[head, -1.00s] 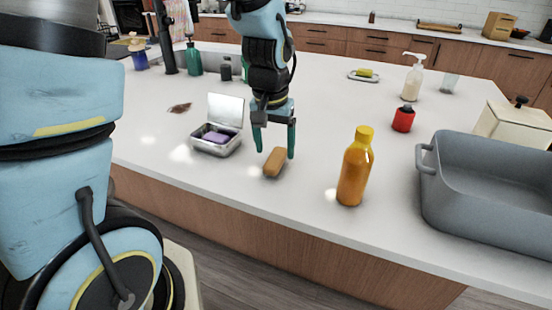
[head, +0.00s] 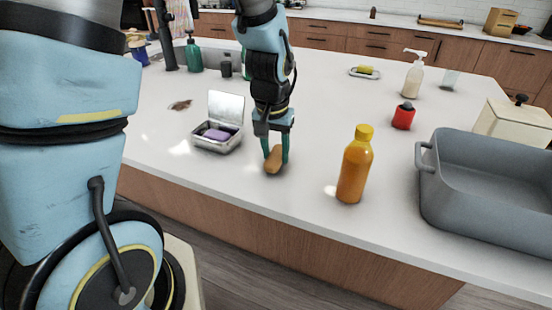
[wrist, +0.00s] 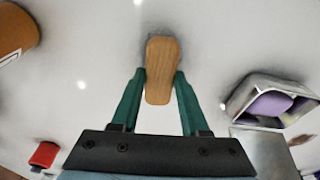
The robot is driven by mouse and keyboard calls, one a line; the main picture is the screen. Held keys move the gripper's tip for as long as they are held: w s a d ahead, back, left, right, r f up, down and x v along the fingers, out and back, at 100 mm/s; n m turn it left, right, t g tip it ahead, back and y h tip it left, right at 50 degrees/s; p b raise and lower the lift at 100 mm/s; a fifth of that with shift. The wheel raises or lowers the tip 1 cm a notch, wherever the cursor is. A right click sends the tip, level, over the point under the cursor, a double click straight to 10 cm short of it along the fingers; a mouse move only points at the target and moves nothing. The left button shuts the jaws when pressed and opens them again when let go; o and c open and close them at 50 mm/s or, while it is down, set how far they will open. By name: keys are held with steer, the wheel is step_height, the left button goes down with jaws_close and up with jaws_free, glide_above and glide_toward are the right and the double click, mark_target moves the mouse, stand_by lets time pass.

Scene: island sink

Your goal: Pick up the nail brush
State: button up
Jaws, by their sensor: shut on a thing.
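The nail brush (head: 273,160) is a small tan wooden block near the front edge of the white counter. In the wrist view the nail brush (wrist: 162,62) shows its smooth wooden top, with one end between the fingers. My gripper (head: 276,154) points down at it, its green fingers shut on the brush's sides. In the wrist view my gripper (wrist: 160,92) has a finger on each side of the brush. The brush's underside is hidden, and I cannot tell whether it is clear of the counter.
An open metal tin (head: 217,138) with a purple bar stands left of the brush. An orange bottle (head: 355,168) stands to the right, then a grey basin (head: 490,190). A red container (head: 403,116) stands behind the bottle. The counter between tin and bottle is otherwise clear.

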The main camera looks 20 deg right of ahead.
jaws_close()
steer(key=shift+r, duration=0.1)
